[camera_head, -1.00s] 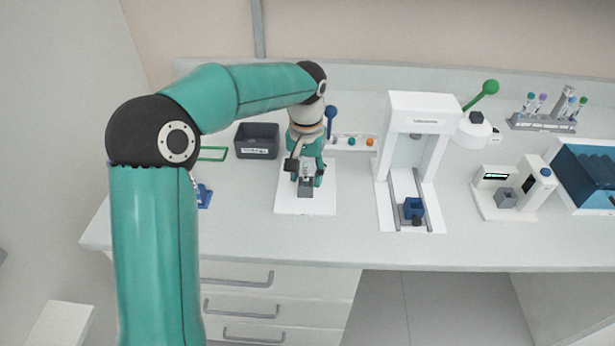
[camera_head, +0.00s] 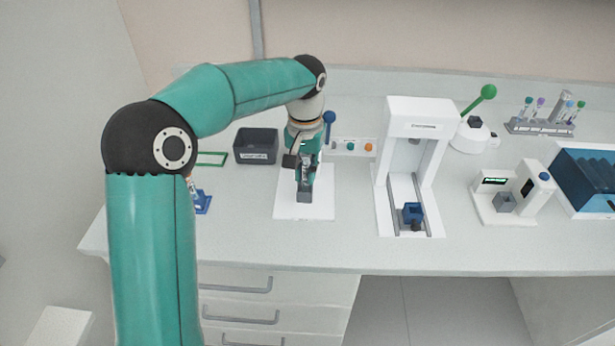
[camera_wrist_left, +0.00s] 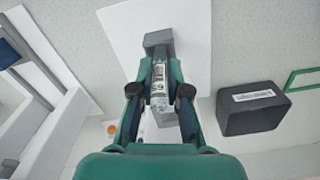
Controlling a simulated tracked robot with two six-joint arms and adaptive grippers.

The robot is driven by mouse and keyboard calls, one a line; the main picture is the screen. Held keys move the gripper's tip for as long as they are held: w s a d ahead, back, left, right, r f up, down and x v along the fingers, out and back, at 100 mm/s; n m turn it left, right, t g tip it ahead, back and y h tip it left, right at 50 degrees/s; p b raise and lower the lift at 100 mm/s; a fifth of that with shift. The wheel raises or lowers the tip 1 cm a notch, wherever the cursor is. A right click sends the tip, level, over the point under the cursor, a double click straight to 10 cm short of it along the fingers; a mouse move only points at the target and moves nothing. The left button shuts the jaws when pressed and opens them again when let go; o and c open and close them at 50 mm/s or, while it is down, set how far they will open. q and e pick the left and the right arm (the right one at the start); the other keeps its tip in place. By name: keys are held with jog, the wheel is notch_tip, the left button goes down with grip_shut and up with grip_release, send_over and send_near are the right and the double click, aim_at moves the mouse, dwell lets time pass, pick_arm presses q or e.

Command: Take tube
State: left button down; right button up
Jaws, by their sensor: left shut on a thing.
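A clear tube with a printed white label (camera_wrist_left: 159,84) stands at a grey block-shaped holder (camera_wrist_left: 158,39) on a white base plate (camera_head: 290,208). My left gripper (camera_head: 305,183) is over the plate in the head view, at the grey holder (camera_head: 304,197). In the left wrist view the fingers of my left gripper (camera_wrist_left: 158,98) are shut on the tube from both sides. The tube's far end is at the grey holder; I cannot tell whether it is still inside. My right gripper is not in view.
A dark labelled bin (camera_head: 256,145) stands behind left, near a green frame (camera_head: 211,158) and a blue item (camera_head: 202,203). A white machine (camera_head: 426,112) with a blue holder (camera_head: 412,211) stands to the right. A tube rack (camera_head: 541,126) stands at the far right back.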

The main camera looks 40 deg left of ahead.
pick_arm(q)
notch_tip(320, 180, up, 18)
jog(key=p, duration=0.3)
dwell(0.3)
